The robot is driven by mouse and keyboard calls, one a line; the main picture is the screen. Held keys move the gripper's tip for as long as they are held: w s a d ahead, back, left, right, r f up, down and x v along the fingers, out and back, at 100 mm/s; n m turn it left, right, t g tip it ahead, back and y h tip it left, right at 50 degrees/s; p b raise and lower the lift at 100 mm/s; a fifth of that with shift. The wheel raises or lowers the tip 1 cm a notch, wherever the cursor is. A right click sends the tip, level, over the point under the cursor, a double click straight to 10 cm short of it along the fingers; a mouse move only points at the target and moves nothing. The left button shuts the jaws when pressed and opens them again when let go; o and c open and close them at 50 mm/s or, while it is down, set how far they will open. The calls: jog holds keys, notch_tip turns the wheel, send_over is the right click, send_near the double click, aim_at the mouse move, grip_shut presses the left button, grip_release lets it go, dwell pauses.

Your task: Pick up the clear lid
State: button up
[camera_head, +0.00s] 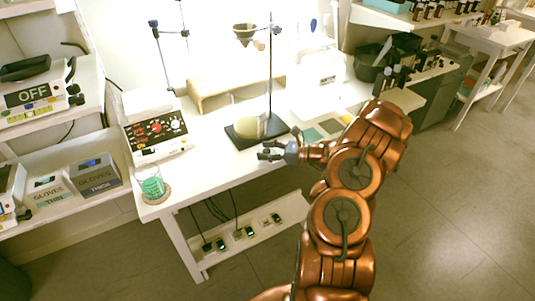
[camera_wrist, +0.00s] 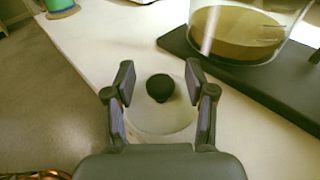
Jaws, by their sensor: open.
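The clear lid (camera_wrist: 160,122) lies on the white table in the wrist view, a see-through disc with a round black knob (camera_wrist: 160,88) on top. My gripper (camera_wrist: 160,77) is open, with one finger on each side of the knob and nothing clamped. I cannot tell whether the fingers touch the lid. In the head view my gripper (camera_head: 264,150) is low over the table's front edge, and the lid is hard to make out there.
A glass vessel with amber contents (camera_wrist: 238,34) stands on a dark stand base (camera_wrist: 190,48) just behind my gripper; its upright rod (camera_head: 270,75) rises there. A green-liquid beaker (camera_head: 152,184) and a control box (camera_head: 157,130) are to the left.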

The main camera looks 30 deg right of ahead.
jog(key=c, duration=1)
jog(key=shift+r, duration=0.1)
